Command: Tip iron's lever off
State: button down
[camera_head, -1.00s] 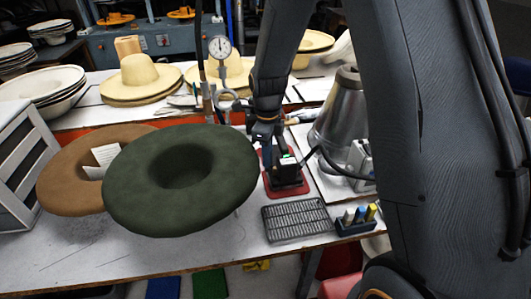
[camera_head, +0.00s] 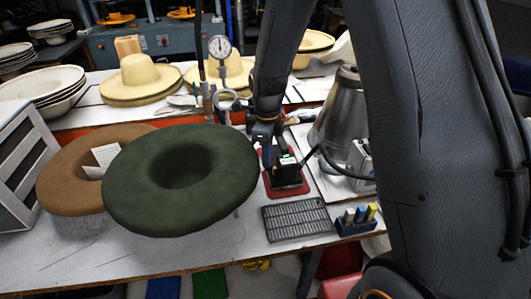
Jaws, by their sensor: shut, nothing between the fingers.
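What looks like the iron, a small dark body (camera_head: 286,171) with a lit green spot on top, stands on a red plate (camera_head: 291,189) on the white bench, right of the green hat. My gripper (camera_head: 268,160) points down at its left side, very close to it. It is shut, with nothing seen held. The fingertips are small and dark against the iron, so I cannot tell whether they touch it. I cannot make out the lever or its position.
A green felt hat (camera_head: 140,205) and a brown hat (camera_head: 58,190) sit to the left. A metal grid (camera_head: 297,219) and a small holder (camera_head: 355,226) lie in front. A metal cone (camera_head: 336,122) stands right, with a black cable. A dial gauge (camera_head: 219,47) stands behind.

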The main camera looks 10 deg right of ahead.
jog(key=shift+f+b, duration=0.3)
jog(key=shift+f, duration=0.4)
notch_tip(320, 180, up, 7)
jog(key=p, duration=0.5)
dwell(0.6)
jog(key=s+d+n+b, duration=0.3)
jog(key=s+n, duration=0.5)
jog(key=n, duration=0.4)
jog(key=s+d+r+n+t+b, duration=0.1)
jog(key=s+d+n+b, duration=0.2)
jog(key=s+n, duration=0.6)
jog(key=shift+r+n+b, duration=0.25)
jog(key=shift+n+b, duration=0.15)
jog(key=shift+n, duration=1.1)
jog(key=shift+s+d, duration=0.1)
